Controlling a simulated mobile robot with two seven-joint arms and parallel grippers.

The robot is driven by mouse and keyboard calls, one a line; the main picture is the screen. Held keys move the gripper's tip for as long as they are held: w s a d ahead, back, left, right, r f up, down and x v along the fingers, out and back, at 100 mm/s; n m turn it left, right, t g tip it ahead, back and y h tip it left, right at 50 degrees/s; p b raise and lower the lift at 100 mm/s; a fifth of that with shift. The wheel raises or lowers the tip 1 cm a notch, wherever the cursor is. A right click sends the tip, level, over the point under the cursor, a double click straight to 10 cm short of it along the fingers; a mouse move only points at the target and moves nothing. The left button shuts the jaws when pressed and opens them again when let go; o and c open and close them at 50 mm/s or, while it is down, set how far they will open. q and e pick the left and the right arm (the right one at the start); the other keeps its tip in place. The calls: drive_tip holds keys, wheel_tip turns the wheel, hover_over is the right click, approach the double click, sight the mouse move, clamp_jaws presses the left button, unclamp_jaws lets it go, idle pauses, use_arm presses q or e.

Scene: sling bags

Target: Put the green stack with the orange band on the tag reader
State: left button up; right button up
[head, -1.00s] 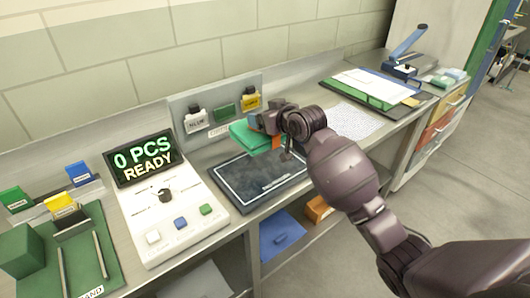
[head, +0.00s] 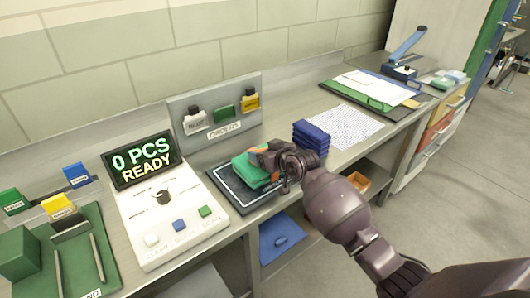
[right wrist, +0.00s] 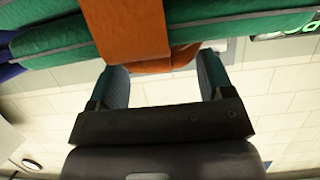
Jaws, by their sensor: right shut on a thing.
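The green stack (head: 246,163) with its orange band (head: 275,177) is held by my right gripper (head: 268,160). It is over the tag reader (head: 228,192), a dark flat pad with a pale outline. It is low over the pad, and I cannot tell whether it touches. In the right wrist view the green stack (right wrist: 50,38) spans the top, with the orange band (right wrist: 130,28) down its middle. The fingers of my right gripper (right wrist: 163,85) reach up to it on both sides of the band. My left gripper is not in view.
A blue stack (head: 311,138) stands right of the pad, close behind my right gripper. The white console (head: 170,215) reading "0 PCS READY" is left of the pad. A grey panel (head: 185,110) with small labelled items stands behind. A white dotted sheet (head: 345,125) lies farther right.

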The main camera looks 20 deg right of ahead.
drive_tip(key=shift+r, duration=0.1)
drive_tip(key=o, duration=1.5)
drive_tip(key=v, duration=1.2)
drive_tip(key=s+d+f+m+h, duration=0.1)
drive_tip(key=s+f, duration=0.5)
drive_tip(key=s, duration=0.3)
drive_tip(key=s+d+f+m+g+h, duration=0.1)
drive_tip(key=s+f+h, duration=0.1)
drive_tip(key=s+f, duration=0.5)
drive_tip(key=s+d+f+m+h, duration=0.1)
drive_tip(key=s+f+h, duration=0.1)
drive_tip(key=s+f, duration=0.4)
drive_tip(key=shift+s+d+f+p, duration=0.15)
drive_tip(key=shift+s+p, duration=0.05)
drive_tip(key=shift+s, duration=0.95)
drive_tip(key=shift+s+d+f+p, duration=0.1)
drive_tip(key=shift+s+f+p, duration=0.1)
drive_tip(key=shift+s, duration=0.95)
